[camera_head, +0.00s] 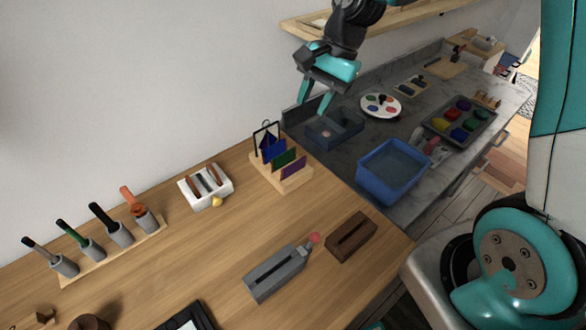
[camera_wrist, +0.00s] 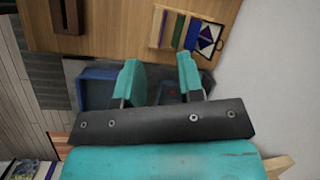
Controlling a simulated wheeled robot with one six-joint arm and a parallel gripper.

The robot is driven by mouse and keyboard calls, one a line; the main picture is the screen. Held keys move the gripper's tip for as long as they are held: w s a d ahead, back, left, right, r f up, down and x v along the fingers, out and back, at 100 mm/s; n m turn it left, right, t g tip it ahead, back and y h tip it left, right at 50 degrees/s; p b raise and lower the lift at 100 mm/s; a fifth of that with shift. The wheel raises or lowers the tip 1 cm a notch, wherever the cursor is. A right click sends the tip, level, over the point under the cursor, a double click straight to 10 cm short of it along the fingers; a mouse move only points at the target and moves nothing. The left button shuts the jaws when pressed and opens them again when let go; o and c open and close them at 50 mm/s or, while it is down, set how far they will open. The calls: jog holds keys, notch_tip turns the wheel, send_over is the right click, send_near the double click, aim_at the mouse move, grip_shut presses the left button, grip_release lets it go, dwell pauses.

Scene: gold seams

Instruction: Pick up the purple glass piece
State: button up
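The purple glass piece (camera_head: 293,167) stands upright in a slot of a wooden rack (camera_head: 283,184), in front of a green piece (camera_head: 284,157) and a blue piece (camera_head: 273,150). In the wrist view, the purple piece (camera_wrist: 163,28) shows small at the left of the rack's row. My gripper (camera_head: 312,101) is open and empty, raised above and behind the rack, over the grey counter side. In the wrist view, the spread teal fingers of my gripper (camera_wrist: 158,62) are below the rack in the picture, with nothing between them.
A clear blue tray (camera_head: 335,130) lies under my gripper, and a blue bin (camera_head: 394,172) stands on the counter. A white slotted block (camera_head: 206,187) is left of the rack. Grey (camera_head: 275,275) and brown (camera_head: 351,238) slotted blocks stand in front. Bare wood lies between.

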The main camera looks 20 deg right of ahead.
jog(key=w+d+f+m, duration=0.4)
jog(key=f, duration=0.1)
jog(key=p, duration=0.3)
send_over(294, 165)
jog(key=d, duration=0.3)
jog(key=shift+m, duration=0.3)
jog(key=f, duration=1)
jog(key=shift+w+a, duration=0.25)
jog(key=shift+w, duration=0.05)
jog(key=shift+p+x, duration=0.95)
jog(key=shift+x, duration=2.05)
jog(key=shift+s+a, duration=0.1)
jog(key=shift+c, duration=0.2)
grip_shut()
